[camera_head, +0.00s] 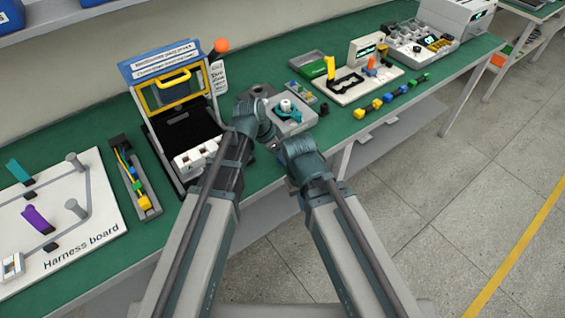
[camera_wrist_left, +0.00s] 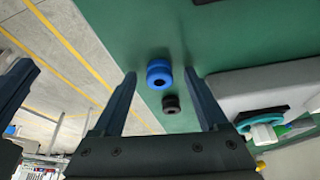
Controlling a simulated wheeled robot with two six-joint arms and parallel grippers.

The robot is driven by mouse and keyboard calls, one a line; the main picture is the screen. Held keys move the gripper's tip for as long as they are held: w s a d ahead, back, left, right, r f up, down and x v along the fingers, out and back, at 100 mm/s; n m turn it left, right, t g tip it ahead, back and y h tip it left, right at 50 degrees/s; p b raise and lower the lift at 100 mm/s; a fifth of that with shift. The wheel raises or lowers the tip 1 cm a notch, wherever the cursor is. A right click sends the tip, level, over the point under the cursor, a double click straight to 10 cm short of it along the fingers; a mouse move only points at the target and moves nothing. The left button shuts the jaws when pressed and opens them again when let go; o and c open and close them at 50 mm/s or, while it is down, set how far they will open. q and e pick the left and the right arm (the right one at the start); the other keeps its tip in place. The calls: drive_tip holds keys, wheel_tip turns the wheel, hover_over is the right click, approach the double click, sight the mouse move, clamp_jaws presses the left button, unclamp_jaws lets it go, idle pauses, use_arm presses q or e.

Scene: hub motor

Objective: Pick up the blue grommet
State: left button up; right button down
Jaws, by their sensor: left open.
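The blue grommet (camera_wrist_left: 159,73) lies on the green bench top near its edge in the left wrist view. My left gripper (camera_wrist_left: 160,76) is open, with one finger on either side of the grommet in the picture; I cannot tell the remaining height gap. A black grommet (camera_wrist_left: 171,104) lies close beside the blue one. In the head view my left gripper (camera_head: 263,138) is mostly hidden by its own wrist, and the blue grommet cannot be made out. My right gripper (camera_head: 279,148) is close by at the bench edge, its jaws unclear.
A grey fixture (camera_head: 308,117) holding a white part with a teal ring (camera_head: 287,107) stands just beyond my arms. A black case with a yellow-handled lid (camera_head: 172,90) is to the left. The bench edge drops to open floor (camera_head: 440,215).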

use_arm(q)
clamp_jaws()
idle(0.4)
drive_tip(key=shift+r, duration=0.2)
wheel_tip(320, 180, up, 10)
drive_tip(key=p, duration=1)
